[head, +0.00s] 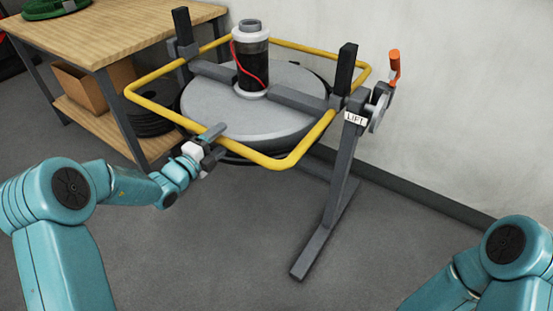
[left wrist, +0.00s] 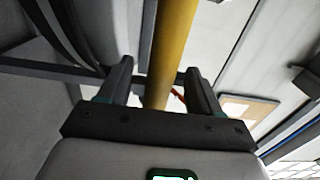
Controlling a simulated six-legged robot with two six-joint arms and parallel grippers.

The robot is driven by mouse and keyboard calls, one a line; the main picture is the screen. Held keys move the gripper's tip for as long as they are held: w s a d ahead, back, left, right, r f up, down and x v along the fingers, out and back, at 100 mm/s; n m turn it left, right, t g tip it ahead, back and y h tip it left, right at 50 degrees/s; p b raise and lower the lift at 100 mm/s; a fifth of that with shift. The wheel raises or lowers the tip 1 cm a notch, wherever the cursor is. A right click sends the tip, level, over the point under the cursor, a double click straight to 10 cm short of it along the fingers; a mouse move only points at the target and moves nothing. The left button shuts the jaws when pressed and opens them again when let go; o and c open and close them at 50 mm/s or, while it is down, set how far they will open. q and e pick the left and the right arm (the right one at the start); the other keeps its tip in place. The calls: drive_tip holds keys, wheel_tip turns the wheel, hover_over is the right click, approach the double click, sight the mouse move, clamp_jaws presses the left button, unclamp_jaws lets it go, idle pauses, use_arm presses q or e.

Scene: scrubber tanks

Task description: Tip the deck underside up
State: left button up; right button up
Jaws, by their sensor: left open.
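The deck (head: 220,112) is a grey round disc lying roughly level inside a yellow tubular frame (head: 302,142). A black cylinder (head: 252,72) with pale ends and a red cable stands on top of it. My left gripper (head: 212,137) is open at the frame's near left bar. In the left wrist view the yellow bar (left wrist: 172,45) runs between the two open fingers (left wrist: 158,80), and I cannot tell whether they touch it. The deck's underside is hidden. My right gripper is out of view; only part of that arm shows at the lower right.
A dark stand (head: 340,175) marked LIFT carries the frame, with an orange-handled crank (head: 394,66) on its right. A wooden bench (head: 105,30) with a lower shelf and cardboard box (head: 95,85) stands left. A wall is behind. The floor in front is clear.

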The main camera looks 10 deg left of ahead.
sight(240, 162)
use_arm(q)
drive_tip(key=c, duration=1.1)
drive_tip(key=shift+w+d+f+b, duration=0.1)
drive_tip(key=shift+w+f+b, duration=0.15)
drive_tip(key=shift+f+b, duration=0.75)
drive_tip(key=shift+w+d+f+b, duration=0.2)
drive_tip(key=shift+f+b, duration=0.15)
drive_tip(key=shift+f, duration=1.1)
drive_tip(key=shift+w+d+f+b, duration=0.1)
drive_tip(key=shift+w+f+b, duration=0.15)
drive_tip(key=shift+f+b, duration=0.75)
drive_tip(key=shift+f, duration=0.3)
drive_tip(key=f+b, duration=0.1)
drive_tip(key=f, duration=0.1)
drive_tip(key=w+f+b, duration=0.1)
drive_tip(key=f, duration=0.1)
drive_tip(key=w+d+f+b, duration=0.1)
drive_tip(key=f, duration=0.1)
drive_tip(key=shift+w, duration=0.2)
drive_tip(key=shift+w+f, duration=0.2)
drive_tip(key=shift+f, duration=0.05)
